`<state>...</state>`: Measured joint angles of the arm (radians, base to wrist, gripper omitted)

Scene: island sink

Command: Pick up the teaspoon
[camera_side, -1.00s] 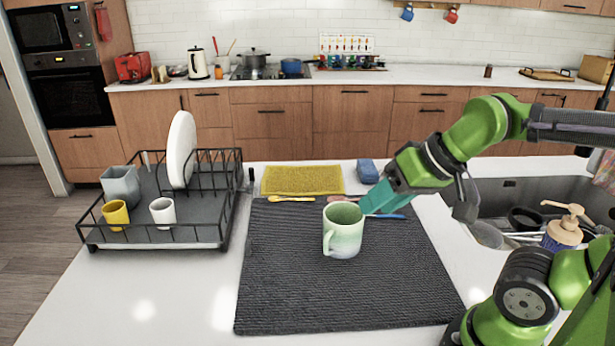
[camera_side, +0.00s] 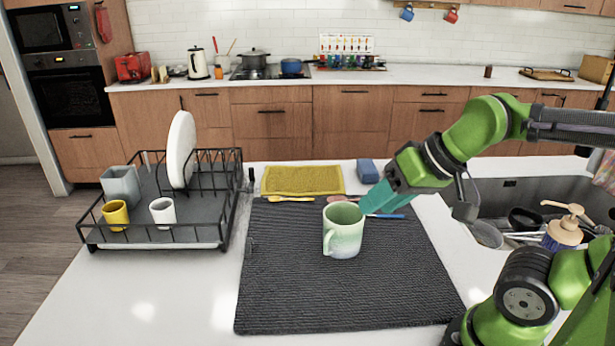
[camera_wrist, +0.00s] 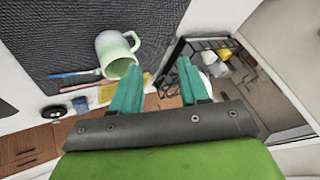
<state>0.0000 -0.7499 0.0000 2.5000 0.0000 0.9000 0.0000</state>
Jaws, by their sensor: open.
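My gripper (camera_side: 371,207) has teal fingers and sits just behind and right of a pale green mug (camera_side: 343,232) on the dark mat. In the wrist view my gripper (camera_wrist: 159,66) is open with nothing between its fingertips, and the mug (camera_wrist: 116,54) is beside the left finger. A blue-handled utensil (camera_side: 388,216) lies by the fingers; it also shows in the wrist view (camera_wrist: 74,74). A yellow utensil (camera_side: 291,199) and a reddish one (camera_side: 338,199) lie along the mat's back edge. I cannot tell which is the teaspoon; their ends are small or hidden.
A black dish rack (camera_side: 160,236) with a plate and cups stands left of the dark mat (camera_side: 330,300). A yellow cloth (camera_side: 303,180) and a blue sponge (camera_side: 367,171) lie behind the mat. The sink (camera_side: 535,190) and a soap bottle (camera_side: 562,236) are right. The mat's front is clear.

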